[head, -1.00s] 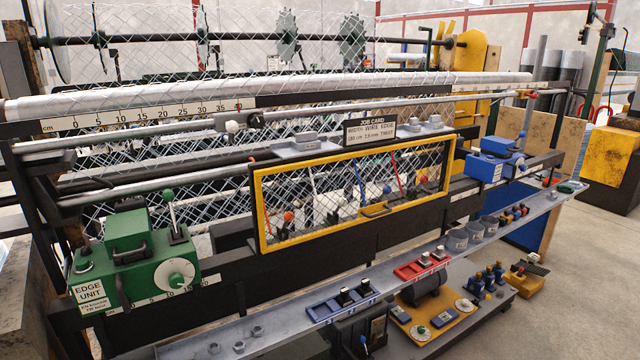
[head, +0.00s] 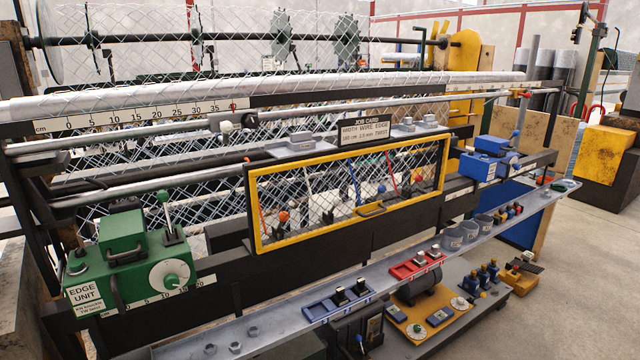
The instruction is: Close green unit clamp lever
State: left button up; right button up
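The green edge unit (head: 125,235) sits at the left end of the machine's black front beam. Its clamp lever (head: 167,212) has a green knob and stands near upright on top of the unit, at its right side. A white round dial (head: 171,274) is on the front of the unit, and a dark curved handle is on its left part. Neither of my grippers shows in the head view.
A yellow-framed mesh guard (head: 350,195) stands right of the green unit, with a job card (head: 365,131) above it. A blue unit (head: 490,158) sits farther right. A grey shelf (head: 290,318) with trays and cups runs along the front. Open floor lies at the right.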

aim_at(162, 196)
jog(key=i+l+u, duration=0.3)
jog(key=i, duration=0.3)
jog(key=i+l+u, duration=0.3)
jog(key=i, duration=0.3)
